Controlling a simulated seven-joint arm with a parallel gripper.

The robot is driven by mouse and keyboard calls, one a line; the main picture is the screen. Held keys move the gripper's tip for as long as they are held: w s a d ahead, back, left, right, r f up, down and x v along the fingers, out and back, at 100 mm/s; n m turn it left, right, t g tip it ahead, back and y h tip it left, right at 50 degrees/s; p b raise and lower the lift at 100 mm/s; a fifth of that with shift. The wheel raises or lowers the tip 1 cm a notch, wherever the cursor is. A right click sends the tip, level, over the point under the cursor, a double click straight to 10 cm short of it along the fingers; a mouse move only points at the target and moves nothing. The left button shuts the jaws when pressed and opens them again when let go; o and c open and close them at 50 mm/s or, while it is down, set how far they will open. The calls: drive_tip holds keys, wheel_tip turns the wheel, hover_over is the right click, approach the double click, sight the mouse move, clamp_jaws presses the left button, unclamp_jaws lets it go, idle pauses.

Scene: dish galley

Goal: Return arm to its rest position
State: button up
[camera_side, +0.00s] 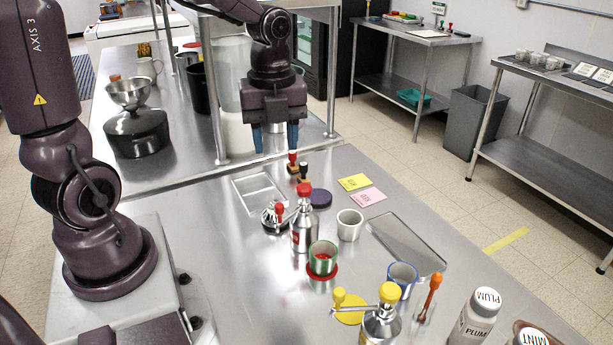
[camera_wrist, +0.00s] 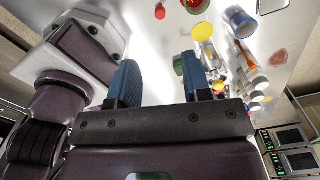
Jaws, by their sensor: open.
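My gripper (camera_side: 275,145) hangs from my arm above the far part of the steel table (camera_side: 215,290) in the side view, its blue fingers pointing down. The fingers are apart with nothing between them. In the wrist view the two blue fingers of my gripper (camera_wrist: 160,62) are also spread and empty. The gripper is above and behind the stampers and the divided tray, and does not appear to touch anything.
Below and nearer stand a red-topped bottle (camera_side: 302,230), a white cup (camera_side: 349,225), a green cup (camera_side: 323,258), a blue cup (camera_side: 402,280) and a yellow-topped bottle (camera_side: 381,324). A black pot (camera_side: 138,133) is at the left. Shelf posts (camera_side: 212,95) rise close behind my gripper.

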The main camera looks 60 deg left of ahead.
drive_tip(key=s+d+r+n+t, duration=0.2)
drive_tip(key=s+r+n, duration=0.2)
drive_tip(key=n, duration=0.6)
drive_tip(key=s+d+r+n+t, duration=0.2)
drive_tip(key=s+r+n+t, duration=0.1)
drive_tip(key=n, duration=0.8)
drive_tip(key=shift+s+d+r+t, duration=0.3)
drive_tip(key=shift+s+r, duration=0.35)
drive_tip(key=shift+s, duration=0.05)
